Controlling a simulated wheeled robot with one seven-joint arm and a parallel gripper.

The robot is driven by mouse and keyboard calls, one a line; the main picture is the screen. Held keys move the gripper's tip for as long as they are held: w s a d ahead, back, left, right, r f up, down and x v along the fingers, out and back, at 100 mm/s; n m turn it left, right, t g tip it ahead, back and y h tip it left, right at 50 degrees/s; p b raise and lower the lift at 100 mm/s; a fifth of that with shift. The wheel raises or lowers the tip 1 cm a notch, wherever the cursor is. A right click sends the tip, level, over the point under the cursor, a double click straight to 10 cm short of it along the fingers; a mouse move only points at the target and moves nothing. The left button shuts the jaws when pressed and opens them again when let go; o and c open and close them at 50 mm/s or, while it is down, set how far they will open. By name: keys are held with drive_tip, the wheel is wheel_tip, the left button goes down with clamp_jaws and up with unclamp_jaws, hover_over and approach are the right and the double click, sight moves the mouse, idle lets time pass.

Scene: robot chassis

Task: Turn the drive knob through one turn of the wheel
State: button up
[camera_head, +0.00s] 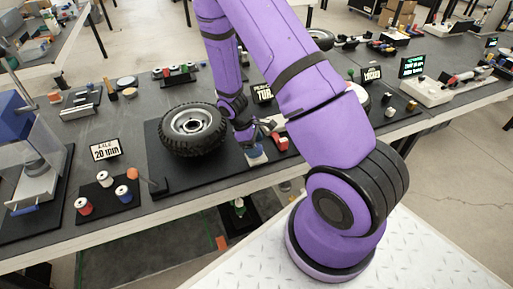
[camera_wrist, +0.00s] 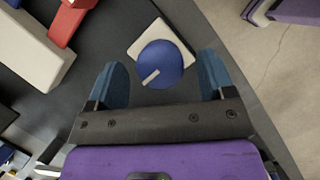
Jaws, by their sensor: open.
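The drive knob (camera_wrist: 160,62) is a round blue cap with a white pointer line on a square cream base (camera_wrist: 141,46). In the wrist view its pointer slants toward the lower left. My gripper (camera_wrist: 163,68) is open, with one blue finger on each side of the knob and a visible gap on both sides. I cannot tell the fingers' height against the knob. In the head view the wheel (camera_head: 193,128), a black tyre with a grey hub, lies on a black mat left of my gripper (camera_head: 254,143), which partly hides the knob.
A red part (camera_head: 280,142) stands close right of my gripper; it also shows in the wrist view (camera_wrist: 67,22) beside a cream block (camera_wrist: 28,48). Colored spools (camera_head: 105,180) stand left, near a sign (camera_head: 104,150). The table's front edge runs close by the knob.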

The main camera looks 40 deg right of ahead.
drive_tip(key=shift+x, duration=0.85)
drive_tip(key=shift+r, duration=0.1)
drive_tip(key=c, duration=0.9)
